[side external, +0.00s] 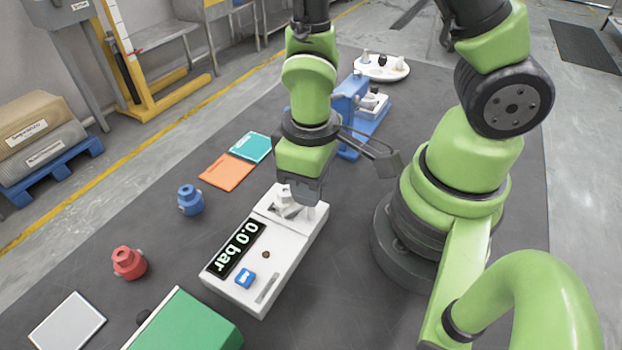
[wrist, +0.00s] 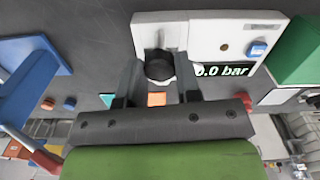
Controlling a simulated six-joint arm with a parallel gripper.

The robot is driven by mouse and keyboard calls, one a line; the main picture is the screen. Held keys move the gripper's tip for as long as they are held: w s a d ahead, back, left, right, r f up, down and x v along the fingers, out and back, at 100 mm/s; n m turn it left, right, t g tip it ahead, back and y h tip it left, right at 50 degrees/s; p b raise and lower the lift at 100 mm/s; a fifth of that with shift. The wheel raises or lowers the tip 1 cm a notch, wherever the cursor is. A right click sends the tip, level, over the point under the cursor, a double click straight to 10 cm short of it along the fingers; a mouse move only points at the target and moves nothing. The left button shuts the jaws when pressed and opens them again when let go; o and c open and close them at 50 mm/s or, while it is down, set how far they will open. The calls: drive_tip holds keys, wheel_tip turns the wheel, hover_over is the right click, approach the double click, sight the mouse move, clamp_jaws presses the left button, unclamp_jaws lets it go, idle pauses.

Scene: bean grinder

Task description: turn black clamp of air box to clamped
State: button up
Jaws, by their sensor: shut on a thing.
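The air box (side external: 258,263) is a white box on the dark table, with a black display reading 0.0 bar and a blue button. It also shows at the top of the wrist view (wrist: 205,38). The black clamp (wrist: 160,66) is a dark rounded piece at the box's end in the wrist view. My gripper (wrist: 159,68) has one finger on each side of the black clamp and is shut on it. In the side view my gripper (side external: 298,203) points down at the far end of the box and hides the clamp there.
A blue part (side external: 190,200) and a red part (side external: 128,263) stand left of the box. Orange (side external: 226,172) and teal (side external: 250,147) plates lie behind them. A green box (side external: 185,325) is in front. A blue fixture (side external: 350,105) and a round white tray (side external: 382,70) stand behind.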

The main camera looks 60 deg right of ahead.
drive_tip(key=m, duration=0.6)
drive_tip(key=shift+m, duration=0.3)
drive_tip(key=m, duration=0.6)
drive_tip(key=shift+w+a, duration=0.1)
idle(0.3)
drive_tip(key=o, duration=0.9)
drive_tip(key=shift+r, duration=0.1)
wheel_tip(320, 180, up, 10)
drive_tip(key=shift+f, duration=0.1)
